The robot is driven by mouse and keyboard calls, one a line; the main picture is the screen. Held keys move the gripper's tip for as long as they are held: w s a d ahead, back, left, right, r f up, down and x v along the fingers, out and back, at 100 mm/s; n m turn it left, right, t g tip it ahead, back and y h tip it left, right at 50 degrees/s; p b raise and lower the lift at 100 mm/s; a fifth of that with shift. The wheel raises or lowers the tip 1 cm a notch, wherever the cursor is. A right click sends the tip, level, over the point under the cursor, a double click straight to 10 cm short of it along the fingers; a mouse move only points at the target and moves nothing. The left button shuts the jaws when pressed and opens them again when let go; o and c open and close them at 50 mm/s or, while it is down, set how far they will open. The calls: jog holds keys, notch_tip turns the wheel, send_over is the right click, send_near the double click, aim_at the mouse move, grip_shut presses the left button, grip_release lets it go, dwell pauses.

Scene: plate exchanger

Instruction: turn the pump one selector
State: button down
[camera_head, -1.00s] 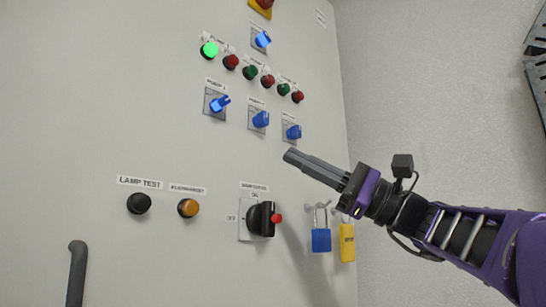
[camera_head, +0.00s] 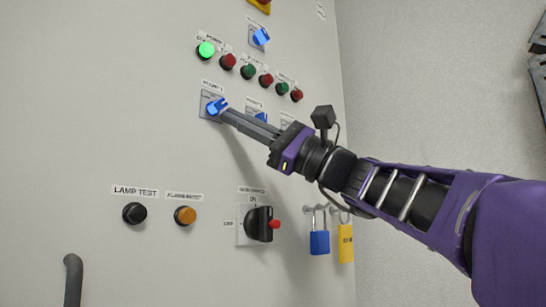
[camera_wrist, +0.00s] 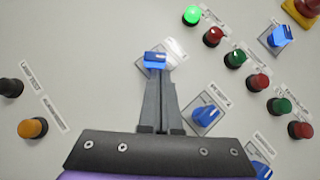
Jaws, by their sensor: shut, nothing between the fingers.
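The pump one selector (camera_head: 216,106) is a blue knob on a grey square plate, at the left of the row of three blue selectors on the panel. In the wrist view its blue knob (camera_wrist: 156,60) shows just beyond the fingertips. My gripper (camera_head: 226,114) is shut and empty, its fingertips at the right side of this knob. The fingers (camera_wrist: 157,80) hide part of the selector's plate. I cannot tell whether they touch the knob.
A lit green lamp (camera_head: 206,50) and several unlit red and green ones sit above. The second selector (camera_wrist: 207,114) is close beside the fingers. Below are a black lamp test button (camera_head: 135,213), an amber button (camera_head: 185,215), a black rotary switch (camera_head: 259,223) and padlocks (camera_head: 319,241).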

jog(key=shift+r, duration=0.3)
jog(key=shift+s+a+r, duration=0.1)
jog(key=shift+s+r, duration=0.05)
jog(key=shift+r, duration=0.8)
jog(key=shift+r, duration=0.2)
dwell(0.4)
jog(key=shift+r, duration=0.1)
dwell(0.4)
